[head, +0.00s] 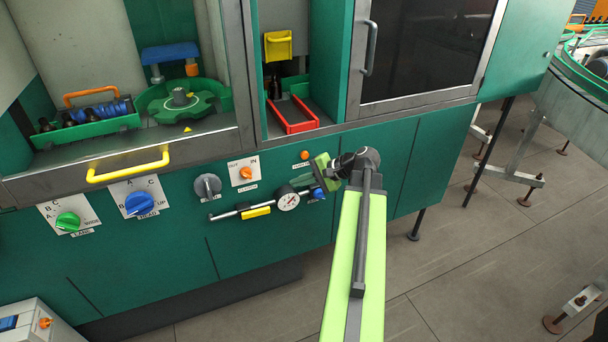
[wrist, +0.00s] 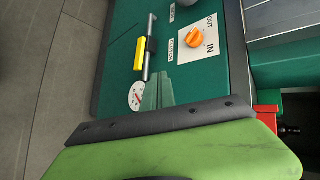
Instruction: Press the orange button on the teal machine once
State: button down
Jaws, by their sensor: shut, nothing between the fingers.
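The small round orange button (head: 305,154) is on the front panel of the teal machine (head: 385,165), right of the IN/OUT plate, with a small label under it. It is clear of my arm in the head view. My gripper (head: 304,180) is just below it, in front of the panel near the gauge. In the wrist view my shut, empty fingers (wrist: 157,86) point toward the panel. I cannot make out the button there. How far the fingertips are from the panel is unclear.
An orange IN/OUT knob (head: 246,173), a white gauge (head: 288,201), a yellow-handled rod (head: 256,212) and a blue knob (head: 318,193) are close by. A yellow handle (head: 128,167) sticks out at left. A red tray (head: 293,117) is above.

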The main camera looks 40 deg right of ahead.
aim_at(305, 155)
jog(key=s+d+m+t+h+b, duration=0.1)
jog(key=s+d+m+t, duration=0.1)
jog(key=s+d, duration=0.2)
jog(key=d, duration=0.3)
jog(key=shift+s+r+m, duration=0.15)
jog(key=shift+r+m, duration=0.15)
jog(key=w+d, duration=0.3)
jog(key=w, duration=0.5)
jog(key=shift+w+d, duration=0.1)
jog(key=shift+w+d, duration=0.1)
dwell(1.5)
jog(key=shift+w, duration=0.1)
